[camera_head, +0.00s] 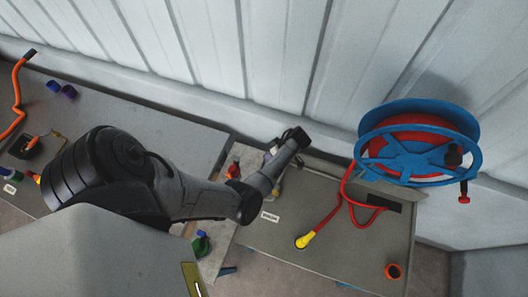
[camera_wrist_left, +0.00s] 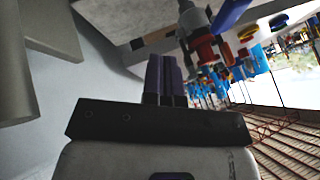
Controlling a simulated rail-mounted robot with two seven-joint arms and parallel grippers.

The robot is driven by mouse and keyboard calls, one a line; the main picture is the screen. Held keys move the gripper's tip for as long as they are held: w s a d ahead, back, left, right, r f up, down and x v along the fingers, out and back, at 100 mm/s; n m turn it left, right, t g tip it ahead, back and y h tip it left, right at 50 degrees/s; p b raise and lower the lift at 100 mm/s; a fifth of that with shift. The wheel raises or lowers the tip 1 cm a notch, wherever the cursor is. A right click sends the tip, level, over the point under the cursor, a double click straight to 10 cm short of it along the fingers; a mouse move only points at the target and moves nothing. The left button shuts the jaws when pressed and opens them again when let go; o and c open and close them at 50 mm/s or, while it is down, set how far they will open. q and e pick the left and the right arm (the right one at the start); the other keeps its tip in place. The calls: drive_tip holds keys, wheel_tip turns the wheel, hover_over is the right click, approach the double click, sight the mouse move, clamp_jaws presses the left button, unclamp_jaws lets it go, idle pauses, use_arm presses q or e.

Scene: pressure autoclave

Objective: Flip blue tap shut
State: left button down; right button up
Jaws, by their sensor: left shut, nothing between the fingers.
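My left gripper (camera_wrist_left: 164,60) is shut and empty, its two fingers together in the left wrist view. In the left wrist view a blue-purple lever (camera_wrist_left: 229,14), which looks like the blue tap, is to the upper right of the fingertips, apart from them. It is beside a red and grey fitting (camera_wrist_left: 204,50). In the head view my left arm reaches across the bench to the back, and its wrist and gripper partly cover the fittings there. The tap cannot be made out clearly in that view. My right gripper is not in view.
A blue hose reel (camera_head: 418,145) with red hose hangs at the right. The hose's yellow end (camera_head: 305,240) lies on the grey bench (camera_head: 350,265). A corrugated wall (camera_head: 290,60) stands close behind.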

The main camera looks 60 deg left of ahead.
use_arm(q)
drive_tip(key=a+v, duration=0.1)
drive_tip(key=v, duration=0.5)
drive_tip(key=shift+w+a+b, duration=0.2)
drive_tip(key=shift+a+b, duration=0.2)
drive_tip(key=shift+r, duration=0.15)
